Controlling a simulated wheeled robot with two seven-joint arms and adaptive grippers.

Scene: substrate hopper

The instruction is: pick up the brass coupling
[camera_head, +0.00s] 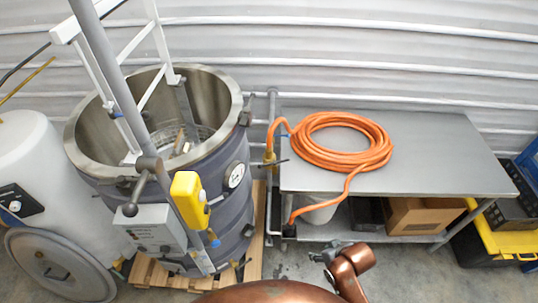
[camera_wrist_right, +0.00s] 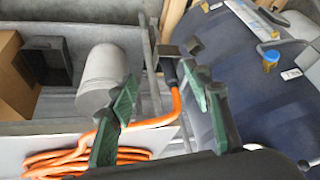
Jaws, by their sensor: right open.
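A small brass-coloured fitting (camera_head: 269,157) sits on the standpipe where the orange hose (camera_head: 345,150) meets it, left of the table. It looks like the brass coupling, but it is too small to be sure. My right gripper (camera_head: 327,253) is low in front of the table, apart from that fitting. In the wrist view its green-padded fingers (camera_wrist_right: 165,92) are spread, with nothing held; the hose, ending in a dark fitting (camera_wrist_right: 171,70), shows beyond them. I cannot make out the coupling there. My left gripper is not in view.
A metal table (camera_head: 440,165) carries the coiled hose; a cardboard box (camera_head: 420,215) and a white bucket (camera_head: 318,212) are beneath. The large steel-rimmed hopper (camera_head: 215,165) stands left on a pallet, with a yellow pendant (camera_head: 188,200) in front. Yellow-lidded crates are at right.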

